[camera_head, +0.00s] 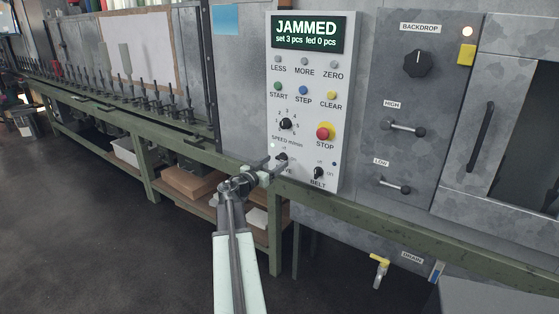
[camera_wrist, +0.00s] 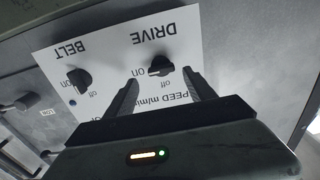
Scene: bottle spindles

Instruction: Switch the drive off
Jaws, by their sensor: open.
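The DRIVE switch, a black rotary knob, is low on the white control panel (camera_head: 342,110); in the head view the knob (camera_head: 282,157) is partly behind my gripper and its label is half hidden. In the wrist view the picture is upside down and the DRIVE knob (camera_wrist: 160,66) shows with "on" and "off" marks beside it. I cannot tell surely which mark it points at. My gripper (camera_wrist: 160,77) is open, with one finger to each side of the knob. I cannot tell whether the fingers touch it. It also shows in the head view (camera_head: 268,173).
The BELT knob (camera_head: 318,173) is just right of DRIVE. Above are the speed dial (camera_head: 286,124), red STOP button (camera_head: 323,133) and a display (camera_head: 308,34) reading JAMMED. A green rail (camera_head: 350,205) runs below the panel. Levers (camera_head: 403,128) stand out on the right.

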